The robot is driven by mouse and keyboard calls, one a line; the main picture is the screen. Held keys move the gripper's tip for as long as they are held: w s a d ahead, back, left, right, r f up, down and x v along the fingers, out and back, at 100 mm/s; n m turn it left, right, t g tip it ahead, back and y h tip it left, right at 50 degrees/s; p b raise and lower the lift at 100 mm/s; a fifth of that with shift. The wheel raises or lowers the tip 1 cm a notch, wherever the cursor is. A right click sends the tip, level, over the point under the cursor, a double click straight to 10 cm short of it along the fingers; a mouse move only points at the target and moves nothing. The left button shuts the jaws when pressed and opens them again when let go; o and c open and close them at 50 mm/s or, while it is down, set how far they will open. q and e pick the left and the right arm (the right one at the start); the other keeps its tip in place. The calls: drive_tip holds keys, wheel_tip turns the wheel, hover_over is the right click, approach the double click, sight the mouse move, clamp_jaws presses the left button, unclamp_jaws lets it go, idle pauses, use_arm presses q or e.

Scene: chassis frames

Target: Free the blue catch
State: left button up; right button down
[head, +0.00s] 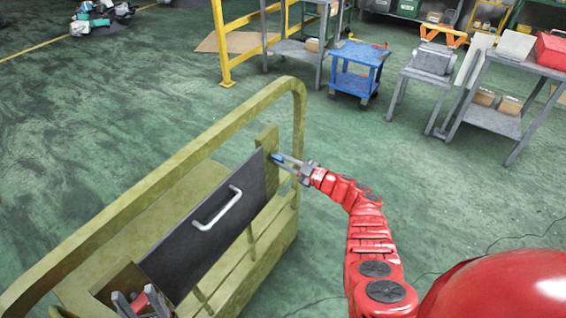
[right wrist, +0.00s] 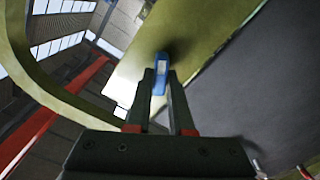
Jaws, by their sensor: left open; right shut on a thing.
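The blue catch (head: 276,157) is a small blue piece on the olive-green post at the right edge of a dark grey panel (head: 240,184) with a white handle (head: 217,208). My right gripper (head: 284,160) reaches it from the right. In the right wrist view the catch (right wrist: 160,78) sits between the two fingertips (right wrist: 161,90), and the gripper is shut on it. My left gripper (head: 139,299) is open at the bottom left, near the lower left end of the panel; its surroundings are partly cut off by the frame.
An olive-green rail (head: 180,165) loops over the left and top of the panel. A blue cart (head: 356,72), grey tables (head: 489,118) and a yellow frame (head: 223,50) stand farther back. Green floor is clear around the frame.

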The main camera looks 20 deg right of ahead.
drive_tip(key=shift+f+n+b, duration=0.15)
drive_tip(key=shift+n+b, duration=2.8)
drive_tip(key=shift+b, duration=0.35)
drive_tip(key=shift+f+n+b, duration=0.1)
drive_tip(key=shift+n+b, duration=2.85)
drive_tip(key=shift+b, duration=0.35)
drive_tip(key=c, duration=0.8)
unclamp_jaws()
drive_tip(key=shift+s, duration=0.1)
drive_tip(key=b+v, duration=0.1)
drive_tip(key=v, duration=1.6)
drive_tip(key=shift+s+d, duration=0.1)
drive_tip(key=shift+s, duration=0.05)
